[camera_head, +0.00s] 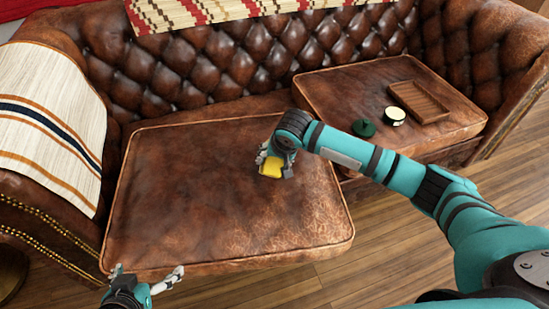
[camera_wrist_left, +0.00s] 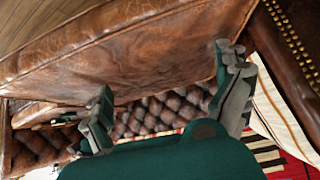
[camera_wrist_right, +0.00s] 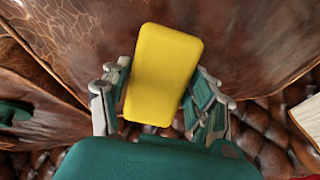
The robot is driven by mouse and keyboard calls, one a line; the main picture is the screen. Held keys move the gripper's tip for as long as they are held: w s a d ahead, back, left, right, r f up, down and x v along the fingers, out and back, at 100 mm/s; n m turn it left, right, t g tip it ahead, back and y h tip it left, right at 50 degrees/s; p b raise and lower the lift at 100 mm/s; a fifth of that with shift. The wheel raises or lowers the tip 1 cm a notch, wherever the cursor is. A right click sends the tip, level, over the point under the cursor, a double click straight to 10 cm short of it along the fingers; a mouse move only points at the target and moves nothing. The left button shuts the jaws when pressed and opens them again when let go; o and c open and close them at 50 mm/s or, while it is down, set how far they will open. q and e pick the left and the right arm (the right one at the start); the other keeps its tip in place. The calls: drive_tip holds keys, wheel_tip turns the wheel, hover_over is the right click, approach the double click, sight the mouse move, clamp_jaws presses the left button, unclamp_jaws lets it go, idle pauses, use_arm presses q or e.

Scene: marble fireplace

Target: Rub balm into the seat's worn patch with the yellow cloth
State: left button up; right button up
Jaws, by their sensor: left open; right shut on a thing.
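The yellow cloth (camera_head: 271,167) is a folded pad in my right gripper (camera_head: 274,163), which is shut on it over the right part of the left seat cushion (camera_head: 180,190). The right wrist view shows the cloth (camera_wrist_right: 165,75) between both fingers. I cannot tell whether it touches the leather. Paler, cracked leather, the worn patch (camera_head: 305,205), shows right of and in front of the cloth. An open tin with pale balm (camera_head: 395,115) stands on the right cushion beside its green lid (camera_head: 364,128). My left gripper (camera_head: 148,272) is open and empty at the left cushion's front edge.
A striped blanket (camera_head: 50,120) covers the left armrest. A patterned throw (camera_head: 200,14) hangs over the backrest. The left cushion's left half is clear.

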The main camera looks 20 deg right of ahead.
use_arm(q)
drive_tip(key=shift+w+d+r+t, duration=0.15)
drive_tip(key=shift+w+r+t, duration=0.15)
drive_tip(key=shift+w, duration=0.15)
use_arm(e)
drive_tip(key=shift+w+f, duration=0.25)
drive_tip(key=shift+f, duration=0.15)
use_arm(q)
drive_tip(key=shift+w+d+r, duration=0.1)
drive_tip(key=shift+w+r, duration=0.2)
drive_tip(key=shift+w, duration=0.1)
use_arm(e)
drive_tip(key=shift+w+f, duration=0.1)
drive_tip(key=shift+f, duration=0.1)
use_arm(q)
drive_tip(key=shift+w+t, duration=0.1)
drive_tip(key=shift+t, duration=0.2)
drive_tip(key=shift+w+d+r+t+b, duration=0.25)
drive_tip(key=shift+w+r+t+b, duration=0.05)
drive_tip(key=shift+r+b, duration=0.05)
use_arm(e)
drive_tip(key=shift+w+f, duration=0.25)
drive_tip(key=shift+f, duration=0.15)
use_arm(q)
drive_tip(key=shift+w+d+r+t+h, duration=0.2)
drive_tip(key=shift+w+r+t+h, duration=0.1)
drive_tip(key=shift+w+r+t, duration=0.1)
use_arm(e)
drive_tip(key=shift+w+f, duration=0.2)
drive_tip(key=shift+f, duration=0.15)
